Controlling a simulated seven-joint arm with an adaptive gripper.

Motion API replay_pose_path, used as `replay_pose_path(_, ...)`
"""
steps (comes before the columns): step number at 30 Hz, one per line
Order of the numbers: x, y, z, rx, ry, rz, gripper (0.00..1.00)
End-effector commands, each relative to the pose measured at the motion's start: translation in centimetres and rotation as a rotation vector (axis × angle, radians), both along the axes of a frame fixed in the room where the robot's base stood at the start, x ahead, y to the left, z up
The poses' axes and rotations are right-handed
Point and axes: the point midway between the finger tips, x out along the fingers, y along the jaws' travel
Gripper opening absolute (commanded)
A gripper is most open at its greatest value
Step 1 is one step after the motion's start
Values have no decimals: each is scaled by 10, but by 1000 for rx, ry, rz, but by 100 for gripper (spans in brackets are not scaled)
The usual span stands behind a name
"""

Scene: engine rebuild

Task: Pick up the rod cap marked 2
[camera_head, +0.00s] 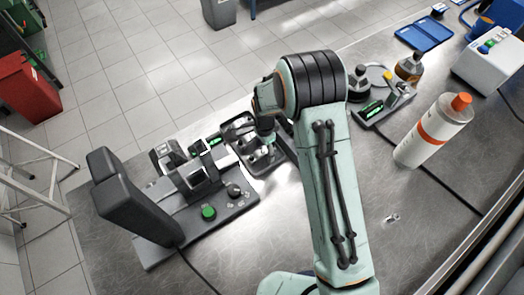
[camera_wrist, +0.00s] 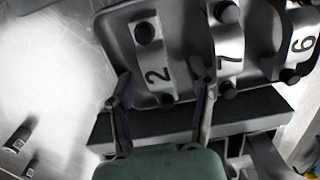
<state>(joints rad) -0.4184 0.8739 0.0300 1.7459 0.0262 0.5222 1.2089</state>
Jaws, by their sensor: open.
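The rod cap marked 2 (camera_wrist: 156,58) is a pale metal piece with dark round ends, lying in a dark tray (camera_wrist: 121,45) in the wrist view. My gripper (camera_wrist: 160,72) is open, with one finger on each side of this cap. Nothing shows between the fingers except the cap, and I cannot tell whether either finger touches it. In the head view my gripper (camera_head: 266,138) is over the tray (camera_head: 262,167), and the cap's number cannot be read there.
A rod cap marked 7 (camera_wrist: 229,60) sits close beside the right finger, and a cap marked 6 (camera_wrist: 301,45) lies farther right. A grey device with a green button (camera_head: 208,212) stands left of the tray. A white bottle (camera_head: 433,130) stands at right.

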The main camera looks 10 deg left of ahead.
Motion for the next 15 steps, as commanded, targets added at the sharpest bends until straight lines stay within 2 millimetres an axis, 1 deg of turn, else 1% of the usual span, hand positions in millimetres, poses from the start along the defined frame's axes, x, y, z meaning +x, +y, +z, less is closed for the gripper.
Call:
replay_pose_path(7,0,0,-2,0,0,-1,54)
replay_pose_path(8,0,0,-2,0,0,-1,51)
replay_pose_path(9,0,0,-2,0,0,-1,39)
replay_pose_path(11,0,0,-2,0,0,-1,20)
replay_pose_path(12,0,0,-2,0,0,-1,7)
replay_pose_path(13,0,0,-2,0,0,-1,0)
replay_pose_path(15,0,0,-2,0,0,-1,0)
